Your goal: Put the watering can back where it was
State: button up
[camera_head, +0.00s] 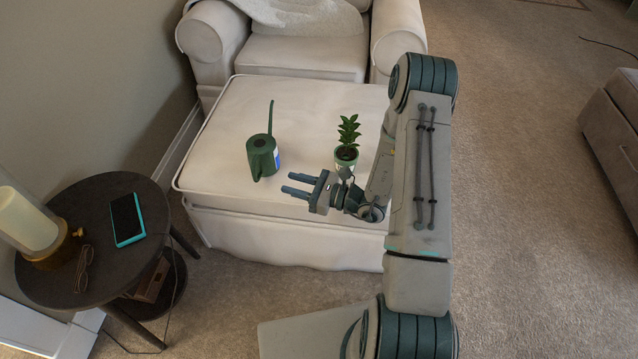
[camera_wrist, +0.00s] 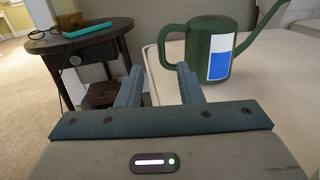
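The green watering can (camera_head: 262,157) stands upright on the white ottoman (camera_head: 215,140), its long thin spout pointing up toward the armchair. In the wrist view the can (camera_wrist: 200,55) shows a white and blue label and a handle on its left side. My gripper (camera_head: 290,184) is above the ottoman's front edge, to the right of and in front of the can, apart from it. In the wrist view my two fingers (camera_wrist: 157,84) are spread with nothing between them.
A potted plant (camera_head: 347,150) stands on the ottoman right of the can, close behind my wrist. A round dark side table (camera_head: 100,200) at left holds a lamp (camera_head: 28,222), glasses and a teal-edged phone (camera_head: 127,219). An armchair (camera_head: 300,55) stands behind the ottoman.

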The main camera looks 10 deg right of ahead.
jog(key=s+a+r+n+g+h, duration=0.4)
jog(key=s+r+n+g, duration=0.8)
jog(key=s+n, duration=0.25)
jog(key=s+d+r+n+t+h, duration=0.2)
jog(key=s+d+r+n+h, duration=0.1)
jog(key=d+r+n+h, duration=0.1)
jog(key=s+d+r+n+t+h, duration=0.2)
jog(key=s+d+r+n+h, duration=0.1)
jog(key=d+n+h, duration=0.3)
jog(key=d+h, duration=0.1)
jog(key=d, duration=0.1)
jog(key=shift+s+d+r, duration=0.15)
jog(key=shift+d+r, duration=0.25)
